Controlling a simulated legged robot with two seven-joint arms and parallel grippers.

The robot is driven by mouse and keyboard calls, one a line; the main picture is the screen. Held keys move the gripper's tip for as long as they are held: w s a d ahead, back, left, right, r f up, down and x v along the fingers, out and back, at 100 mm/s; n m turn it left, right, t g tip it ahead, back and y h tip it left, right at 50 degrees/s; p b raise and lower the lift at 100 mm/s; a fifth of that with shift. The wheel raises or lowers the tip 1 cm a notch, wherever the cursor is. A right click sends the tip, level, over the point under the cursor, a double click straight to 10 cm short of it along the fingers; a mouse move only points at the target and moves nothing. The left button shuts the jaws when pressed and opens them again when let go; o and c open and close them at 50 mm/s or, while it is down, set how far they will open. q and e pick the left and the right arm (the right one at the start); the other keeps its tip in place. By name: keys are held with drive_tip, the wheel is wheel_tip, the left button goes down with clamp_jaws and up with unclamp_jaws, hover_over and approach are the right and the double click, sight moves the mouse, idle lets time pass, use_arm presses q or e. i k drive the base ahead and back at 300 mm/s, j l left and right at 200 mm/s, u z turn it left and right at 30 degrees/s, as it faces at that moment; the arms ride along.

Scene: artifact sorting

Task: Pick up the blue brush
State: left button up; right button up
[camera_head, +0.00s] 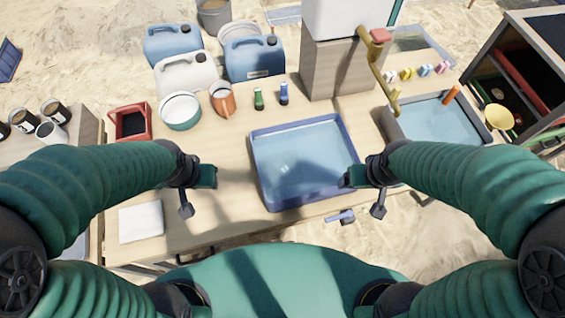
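A small blue brush (338,217) with a dark end lies near the front edge of the wooden table (228,222), just below a blue tray of water (352,178). My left gripper (197,195) is open and empty above the table, left of the tray. My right gripper (362,196) is open and empty near the tray's front right corner. It is up and to the right of the brush and apart from it in the picture.
A white pad (141,222) lies at the table's front left. A second basin (440,120) is at right.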

sight(284, 95)
drive_tip(key=i+l+u, duration=0.1)
drive_tip(key=u, duration=0.4)
drive_tip(key=i+l+u, duration=0.2)
drive_tip(key=u, duration=0.3)
drive_tip(key=i+l+u, duration=0.15)
drive_tip(key=u, duration=0.3)
